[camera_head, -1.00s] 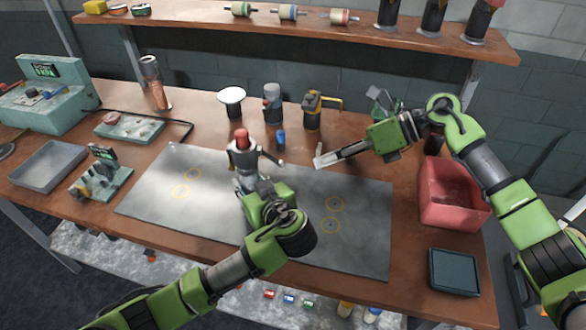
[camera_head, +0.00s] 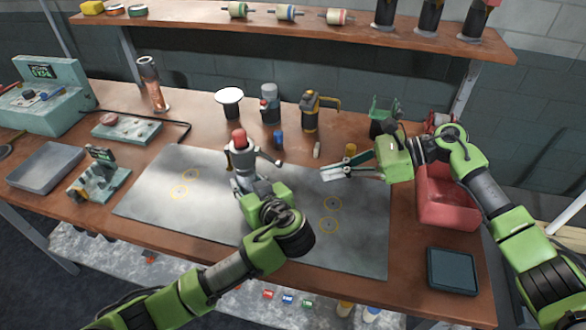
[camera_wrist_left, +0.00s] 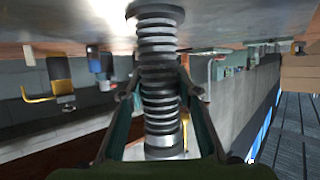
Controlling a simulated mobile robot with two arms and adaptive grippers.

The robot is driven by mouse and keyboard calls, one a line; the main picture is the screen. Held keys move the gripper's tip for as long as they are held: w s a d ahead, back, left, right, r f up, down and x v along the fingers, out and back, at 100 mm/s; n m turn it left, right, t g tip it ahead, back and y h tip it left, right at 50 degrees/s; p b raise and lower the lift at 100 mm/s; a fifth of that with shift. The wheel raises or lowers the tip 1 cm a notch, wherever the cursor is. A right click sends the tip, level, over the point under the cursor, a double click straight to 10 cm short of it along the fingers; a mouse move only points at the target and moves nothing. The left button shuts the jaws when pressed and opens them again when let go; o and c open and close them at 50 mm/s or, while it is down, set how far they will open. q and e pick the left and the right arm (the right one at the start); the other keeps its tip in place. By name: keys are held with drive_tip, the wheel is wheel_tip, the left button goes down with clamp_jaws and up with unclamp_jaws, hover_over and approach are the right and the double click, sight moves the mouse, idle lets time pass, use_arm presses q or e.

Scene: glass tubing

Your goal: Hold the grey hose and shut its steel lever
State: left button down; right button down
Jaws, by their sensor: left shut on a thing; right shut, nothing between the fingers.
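The grey hose (camera_head: 241,160) stands upright on the metal mat, with a red top. In the left wrist view its ribbed grey body (camera_wrist_left: 160,70) runs between the fingers down to a shiny metal collar. The steel lever (camera_head: 267,160) sticks out to the right of its upper part. My left gripper (camera_head: 247,185) is shut on the hose from the front, low on its body, and hides its foot. In the left wrist view its two fingers (camera_wrist_left: 160,98) lie on either side of the ribs. My right gripper (camera_head: 323,173) is shut and empty, to the right of the lever and apart from it.
Behind the hose stand a small blue cylinder (camera_head: 278,139), a black and yellow device (camera_head: 311,112) and a grey-topped canister (camera_head: 270,105). A red bin (camera_head: 447,205) is at the right. The metal mat (camera_head: 355,235) is clear to the front right.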

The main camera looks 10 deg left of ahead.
sight(270, 158)
drive_tip(key=a, duration=0.9)
drive_tip(key=shift+s+a, duration=0.15)
drive_tip(key=shift+a, duration=0.05)
